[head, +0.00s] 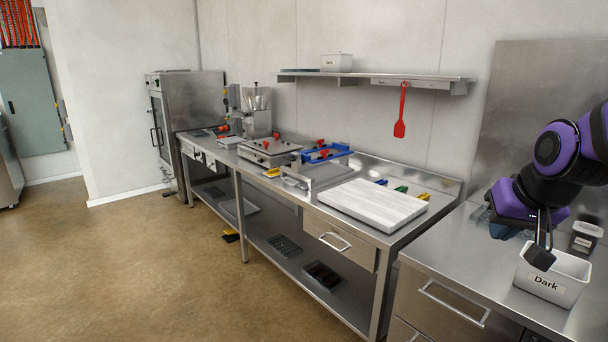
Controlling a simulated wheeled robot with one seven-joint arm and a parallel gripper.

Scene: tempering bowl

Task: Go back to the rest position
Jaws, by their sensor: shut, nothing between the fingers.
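My purple and black arm reaches in from the right side of the head view. My gripper (541,252) points down and is shut and empty. Its tip is at the left part of the white bin labelled Dark (555,284), in front of or over its rim; I cannot tell if it touches. The bin stands on the right steel counter.
A white slab (373,204) lies on the middle counter. A red spatula (400,115) hangs below the wall shelf (372,77), which bears another white bin (336,62). A mixer (256,110) stands farther left. The brown floor (150,270) at left is open.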

